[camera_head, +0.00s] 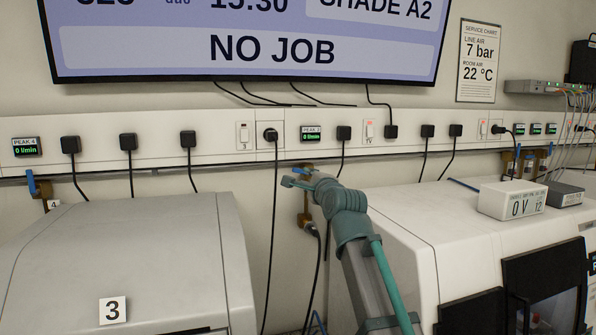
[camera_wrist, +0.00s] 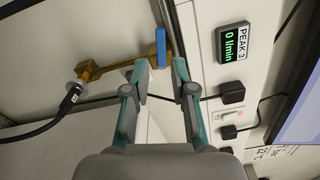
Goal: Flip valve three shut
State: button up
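Valve three is a brass fitting with a blue lever (camera_wrist: 161,47), below the PEAK 3 meter (camera_wrist: 232,42), which reads 0 l/min. In the wrist view the lever lies crosswise to the brass pipe (camera_wrist: 110,67). A black hose (camera_wrist: 72,97) joins the pipe's end. My gripper (camera_wrist: 160,80) is open and empty. Its fingertips are either side of the lever's near end in the picture; I cannot tell whether they touch it. In the head view my gripper (camera_head: 298,179) partly hides the valve, and its brass body (camera_head: 305,208) shows below.
Valve four (camera_head: 40,187) is at the far left. More blue-levered valves (camera_head: 525,160) are at the right. A grey machine marked 3 (camera_head: 190,255) and a white machine (camera_head: 400,215) flank my arm. Black plugs and hanging cables (camera_head: 270,220) line the wall rail.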

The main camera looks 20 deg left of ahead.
aim_at(299, 171)
jog(key=p+x, duration=0.2)
jog(key=x, duration=0.6)
jog(key=shift+w+r, duration=0.15)
jog(key=shift+r, duration=0.05)
jog(key=shift+w+a+f, duration=0.15)
jog(key=shift+w+a, duration=0.25)
jog(key=shift+w, duration=0.05)
jog(key=shift+c, duration=0.2)
grip_shut()
